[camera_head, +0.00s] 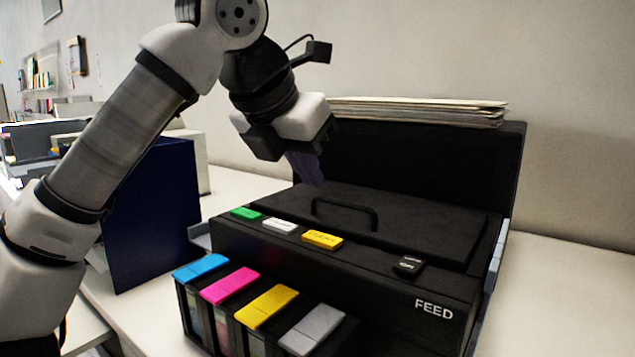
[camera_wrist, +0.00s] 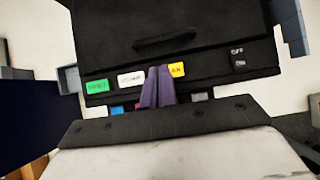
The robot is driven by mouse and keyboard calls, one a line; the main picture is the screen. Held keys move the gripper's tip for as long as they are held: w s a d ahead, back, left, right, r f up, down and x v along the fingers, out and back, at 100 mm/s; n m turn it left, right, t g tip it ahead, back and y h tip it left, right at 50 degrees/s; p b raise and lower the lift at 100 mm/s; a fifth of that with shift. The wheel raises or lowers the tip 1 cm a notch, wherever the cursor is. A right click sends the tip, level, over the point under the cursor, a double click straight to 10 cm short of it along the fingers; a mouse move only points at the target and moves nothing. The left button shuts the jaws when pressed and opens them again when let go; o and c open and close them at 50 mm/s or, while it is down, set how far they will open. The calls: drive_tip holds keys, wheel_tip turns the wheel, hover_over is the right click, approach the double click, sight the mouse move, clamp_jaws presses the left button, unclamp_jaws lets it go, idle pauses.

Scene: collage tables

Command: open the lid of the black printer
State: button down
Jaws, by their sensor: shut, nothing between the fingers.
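The black printer (camera_head: 390,264) stands on a white table, with its front marked FEED. Its lid (camera_head: 420,218) lies flat on top and looks closed, with a black arched handle (camera_head: 345,208) near the lid's front edge. The handle also shows in the wrist view (camera_wrist: 168,42), beyond my fingertips. My gripper (camera_head: 305,168) is above the back left of the lid in the head view, apart from the handle. Its purple fingers (camera_wrist: 157,86) are together and hold nothing. In the wrist view they overlap the row of labelled buttons.
Green, white and yellow buttons (camera_head: 322,240) and a black switch (camera_head: 408,264) line the printer's front top. Coloured ink tanks (camera_head: 267,306) stand in front. Papers (camera_head: 430,110) rest on the raised back panel. A dark blue box (camera_head: 155,215) stands left.

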sight(337, 205)
drive_tip(key=p+x, duration=0.1)
drive_tip(key=x, duration=0.7)
drive_tip(key=shift+w+d+f, duration=0.1)
drive_tip(key=shift+d+f, duration=0.1)
drive_tip(key=shift+f, duration=0.1)
drive_tip(key=shift+w+d+r+p, duration=0.1)
drive_tip(key=shift+w+r+p, duration=0.1)
drive_tip(key=shift+r+p, duration=0.6)
drive_tip(key=w+d+r+p, duration=0.35)
drive_tip(key=r+p, duration=0.35)
drive_tip(key=r, duration=0.3)
drive_tip(key=w+d+r+p, duration=0.1)
drive_tip(key=w+d+r, duration=0.1)
drive_tip(key=w, duration=0.4)
drive_tip(key=w+d+r+g+p, duration=0.1)
drive_tip(key=w+d+r+p, duration=0.1)
drive_tip(key=w+d, duration=0.3)
drive_tip(key=shift+w+d+r+y, duration=0.2)
drive_tip(key=shift+w+r+y, duration=0.15)
drive_tip(key=shift+w, duration=0.5)
drive_tip(key=shift+f, duration=0.1)
